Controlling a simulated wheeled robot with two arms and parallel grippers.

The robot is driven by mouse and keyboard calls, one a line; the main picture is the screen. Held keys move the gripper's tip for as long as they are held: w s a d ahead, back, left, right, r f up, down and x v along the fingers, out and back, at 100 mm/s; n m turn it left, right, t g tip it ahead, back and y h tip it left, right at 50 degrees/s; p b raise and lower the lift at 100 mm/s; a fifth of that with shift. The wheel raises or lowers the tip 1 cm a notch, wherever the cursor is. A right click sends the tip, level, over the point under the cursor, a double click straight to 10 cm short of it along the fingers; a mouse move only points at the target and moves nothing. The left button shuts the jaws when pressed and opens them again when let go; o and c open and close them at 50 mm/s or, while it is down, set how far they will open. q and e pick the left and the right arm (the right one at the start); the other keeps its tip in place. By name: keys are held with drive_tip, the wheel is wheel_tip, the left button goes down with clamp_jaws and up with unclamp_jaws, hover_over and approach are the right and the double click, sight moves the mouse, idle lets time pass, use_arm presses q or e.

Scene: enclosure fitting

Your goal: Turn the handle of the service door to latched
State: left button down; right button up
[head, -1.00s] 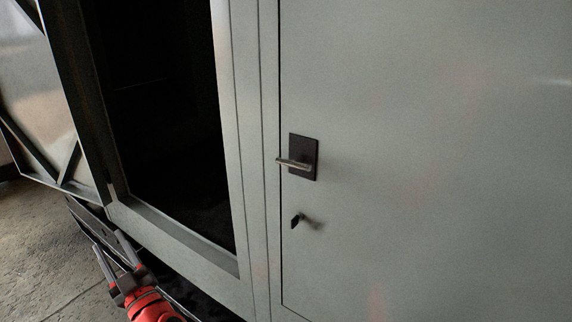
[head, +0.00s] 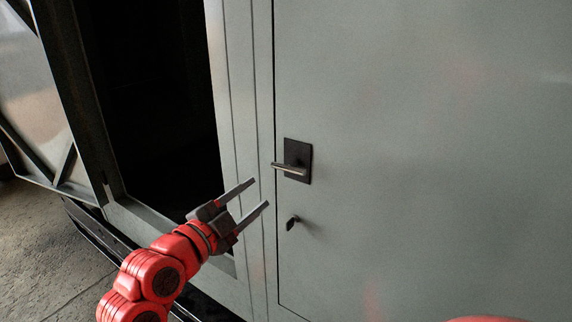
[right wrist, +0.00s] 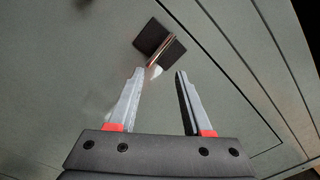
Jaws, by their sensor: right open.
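The service door (head: 420,130) is a large grey-green panel, lying flush in its frame as far as I can see. Its handle (head: 288,169) is a short metal lever on a dark square plate (head: 303,150), near the door's left edge. The lever lies roughly level and points left. In the right wrist view the handle (right wrist: 155,68) shows ahead of the gap between the open fingers (right wrist: 160,74).
A small dark key or lock piece (head: 292,222) sticks out below the handle. Left of the frame post (head: 240,110) is a dark open doorway (head: 150,100), with an open panel (head: 35,100) at far left. Concrete floor (head: 40,240) shows at lower left.

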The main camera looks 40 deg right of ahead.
sight(286, 170)
drive_tip(key=p+x, duration=0.4)
drive_tip(key=x, duration=0.8)
drive_tip(key=shift+w+d+r, duration=0.1)
drive_tip(key=shift+d, duration=0.15)
